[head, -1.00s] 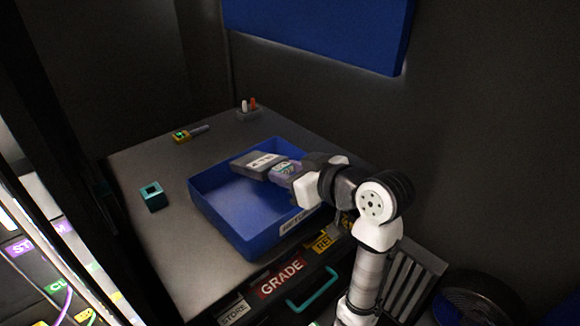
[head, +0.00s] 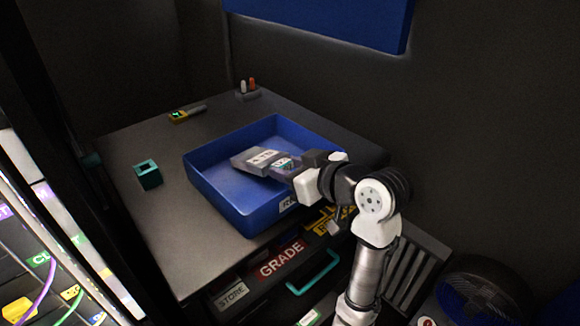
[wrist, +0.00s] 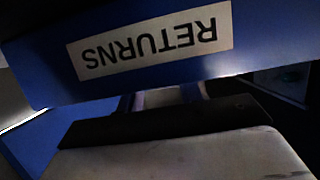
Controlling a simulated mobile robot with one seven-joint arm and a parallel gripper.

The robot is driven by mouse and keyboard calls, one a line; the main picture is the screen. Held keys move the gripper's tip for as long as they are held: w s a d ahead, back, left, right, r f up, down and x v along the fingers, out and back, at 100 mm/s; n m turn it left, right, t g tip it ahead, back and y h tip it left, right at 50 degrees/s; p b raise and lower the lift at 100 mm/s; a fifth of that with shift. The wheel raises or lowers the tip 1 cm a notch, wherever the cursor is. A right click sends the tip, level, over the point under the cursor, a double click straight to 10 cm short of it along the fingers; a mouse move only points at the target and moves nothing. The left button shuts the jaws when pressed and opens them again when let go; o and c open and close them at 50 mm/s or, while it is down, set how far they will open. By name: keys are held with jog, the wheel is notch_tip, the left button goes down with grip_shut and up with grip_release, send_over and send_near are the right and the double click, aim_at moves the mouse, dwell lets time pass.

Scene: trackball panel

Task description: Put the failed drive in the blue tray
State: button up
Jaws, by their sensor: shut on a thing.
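The blue tray (head: 225,205) sits on the dark cabinet top, with a white label on its front wall. In the wrist view the tray's wall (wrist: 245,60) fills the upper part, and its label reads "RETURNS" upside down. My gripper (head: 285,168) reaches over the tray's front right side and is shut on the grey drive (head: 255,160). The drive has a pale label and lies over the tray's inside, tilted. I cannot tell whether it touches the tray floor. The fingertips are mostly hidden in the wrist view.
A teal open block (head: 148,175) stands left of the tray. A yellow handheld tool (head: 187,115) and a small holder with white and orange pegs (head: 247,92) are at the back. A server rack (head: 50,240) is at left, and drawers labelled "GRADE" (head: 282,261) are in front.

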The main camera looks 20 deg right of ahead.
jog(key=o, duration=1.1)
jog(key=shift+s, duration=0.15)
jog(key=b+v, duration=0.2)
jog(key=v, duration=1.1)
jog(key=shift+s+d+r, duration=0.15)
jog(key=shift+s, duration=0.15)
